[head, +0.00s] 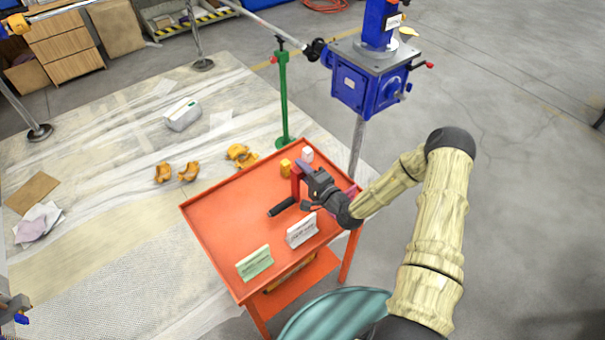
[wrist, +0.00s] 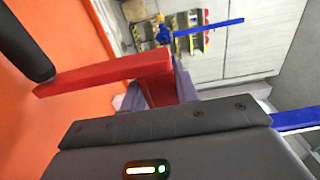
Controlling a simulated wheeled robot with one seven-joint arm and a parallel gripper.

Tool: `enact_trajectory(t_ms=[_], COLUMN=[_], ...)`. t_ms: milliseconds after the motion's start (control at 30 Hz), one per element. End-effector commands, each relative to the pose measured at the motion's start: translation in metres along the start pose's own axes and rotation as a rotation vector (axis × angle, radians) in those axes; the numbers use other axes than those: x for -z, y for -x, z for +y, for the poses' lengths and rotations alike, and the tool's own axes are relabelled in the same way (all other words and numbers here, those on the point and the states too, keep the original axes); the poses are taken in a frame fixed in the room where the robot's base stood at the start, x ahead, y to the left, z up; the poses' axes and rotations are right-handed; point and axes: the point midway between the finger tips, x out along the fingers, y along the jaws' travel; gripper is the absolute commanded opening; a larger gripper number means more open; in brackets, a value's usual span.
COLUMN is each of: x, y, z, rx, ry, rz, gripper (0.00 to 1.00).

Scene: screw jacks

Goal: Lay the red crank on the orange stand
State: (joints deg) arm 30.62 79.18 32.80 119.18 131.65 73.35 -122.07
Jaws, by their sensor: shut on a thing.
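The red crank (head: 296,183) has a flat red arm and a black handle (head: 281,207). My gripper (head: 303,172) is shut on it, above the right part of the orange stand (head: 222,216), a cart with a raised-rim top. In the wrist view the crank's red arm (wrist: 100,76) runs left from the jaws (wrist: 183,85) to the black handle at upper left. The orange top (wrist: 95,25) lies behind it. Whether the crank touches the top cannot be told. The jaws hide the gripped end.
On the stand are a green card (head: 255,263), a white card (head: 301,230), a yellow item (head: 286,166) and a white item (head: 307,154). The top's left and middle are clear. A green post (head: 283,100) and a blue screw jack (head: 367,83) stand behind.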

Motion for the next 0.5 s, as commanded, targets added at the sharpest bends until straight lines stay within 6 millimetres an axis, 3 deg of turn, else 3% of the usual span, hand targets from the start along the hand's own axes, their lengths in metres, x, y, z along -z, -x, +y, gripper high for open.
enact_trajectory(t_ms=[200,500], x=[0.000,0.001], y=[-0.001,0.000], z=[0.018,0.019], rx=[0.005,0.004], ry=[0.001,0.001], rz=[0.000,0.001], gripper=[0.00,0.00])
